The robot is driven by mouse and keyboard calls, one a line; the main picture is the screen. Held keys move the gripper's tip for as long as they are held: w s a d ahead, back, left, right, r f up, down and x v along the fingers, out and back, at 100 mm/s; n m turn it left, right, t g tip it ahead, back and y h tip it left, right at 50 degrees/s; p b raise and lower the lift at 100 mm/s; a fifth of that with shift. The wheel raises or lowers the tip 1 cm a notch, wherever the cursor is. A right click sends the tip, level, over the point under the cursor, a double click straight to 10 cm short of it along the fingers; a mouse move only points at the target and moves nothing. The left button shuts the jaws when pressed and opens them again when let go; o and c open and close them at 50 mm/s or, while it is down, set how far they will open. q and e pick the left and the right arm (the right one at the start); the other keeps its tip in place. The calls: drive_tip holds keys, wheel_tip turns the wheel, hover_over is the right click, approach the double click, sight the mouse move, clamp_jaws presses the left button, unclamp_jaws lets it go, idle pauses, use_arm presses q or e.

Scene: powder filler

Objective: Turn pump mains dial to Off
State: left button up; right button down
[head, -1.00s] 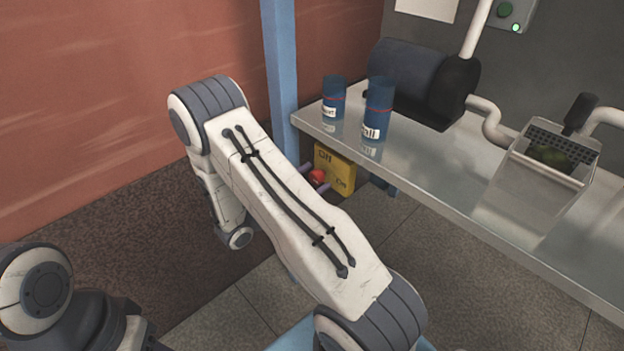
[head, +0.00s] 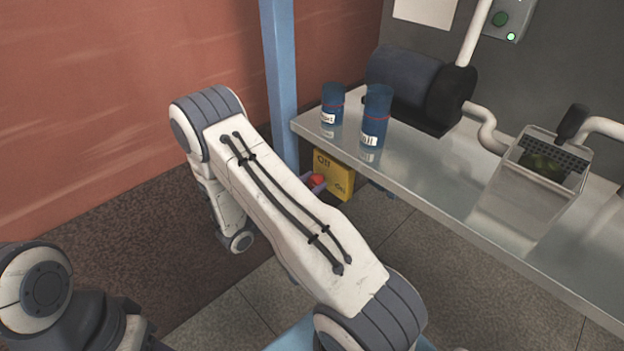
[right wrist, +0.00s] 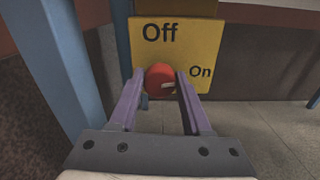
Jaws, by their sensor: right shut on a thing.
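The pump mains dial is a red round knob (right wrist: 158,79) on a yellow panel (right wrist: 205,45) marked "Off" at upper left and "On" at right. A pale mark on the knob points right, on the "On" side. My right gripper (right wrist: 160,80) is shut on the knob, one purple finger on each side. In the head view the red knob (head: 317,181) and yellow panel (head: 340,180) show under the bench end, partly hidden by my right arm. The right gripper's fingers (head: 314,184) show there in part. My left gripper is not in view.
A metal bench (head: 420,165) stands above the panel, with two blue canisters (head: 332,103) (head: 377,110), a dark pump motor (head: 405,75) and a metal hopper (head: 535,180). A blue post (head: 280,90) rises close beside the panel. The tiled floor (head: 400,260) below is clear.

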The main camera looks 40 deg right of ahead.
drive_tip(key=n+p, duration=0.3)
drive_tip(key=shift+a+r+n, duration=0.1)
drive_tip(key=shift+r+n, duration=0.1)
drive_tip(key=shift+n, duration=0.1)
drive_tip(key=n+p, duration=0.1)
drive_tip(key=n, duration=0.1)
drive_tip(key=n+p, duration=0.1)
drive_tip(key=n, duration=0.1)
drive_tip(key=shift+w+f+n+p, duration=0.15)
drive_tip(key=shift+n+p, duration=0.15)
drive_tip(key=shift+p, duration=0.1)
drive_tip(key=n+p, duration=0.1)
drive_tip(key=n, duration=0.2)
drive_tip(key=shift+f+n, duration=0.1)
drive_tip(key=shift+n, duration=0.2)
drive_tip(key=shift+w+f+n+p, duration=0.1)
drive_tip(key=shift+n+p, duration=0.75)
drive_tip(key=shift+n, duration=1.15)
drive_tip(key=shift+c, duration=1.8)
unclamp_jaws()
